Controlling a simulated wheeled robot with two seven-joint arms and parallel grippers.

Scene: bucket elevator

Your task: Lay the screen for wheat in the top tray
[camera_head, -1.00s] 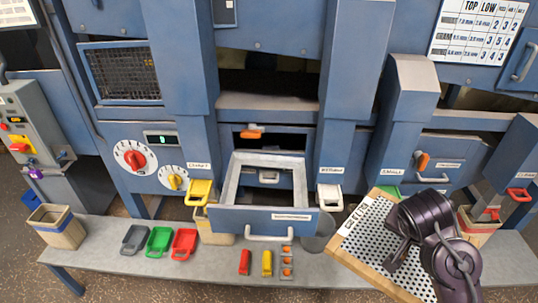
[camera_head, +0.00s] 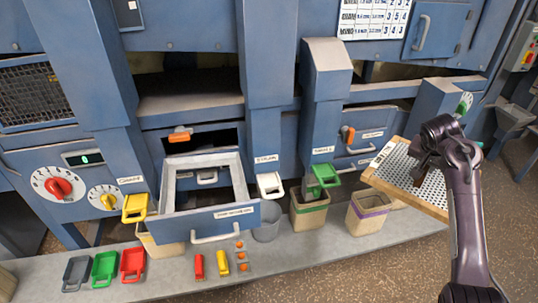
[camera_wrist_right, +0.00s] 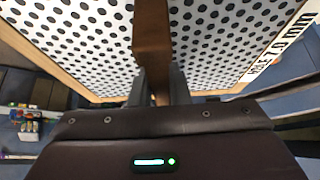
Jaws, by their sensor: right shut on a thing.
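A perforated white screen (camera_head: 398,171) in a wooden frame is held by my right gripper (camera_head: 423,163), off to the right of the open tray and above the floor. In the wrist view the gripper fingers (camera_wrist_right: 158,88) are shut on a wooden bar of the screen (camera_wrist_right: 75,40), and a printed label partly reads as a hole size in mm. The top tray (camera_head: 212,220) is a blue drawer pulled out of the machine, with a light grey frame that looks empty. Its front label is too small to read. My left gripper is not in view.
A grey bench (camera_head: 330,240) runs below the tray. It carries grey, green and red scoops (camera_head: 104,268), small red and yellow pieces, and bins (camera_head: 308,214). Spouts with yellow, white and green flaps flank the tray. A settings chart (camera_head: 375,18) hangs above.

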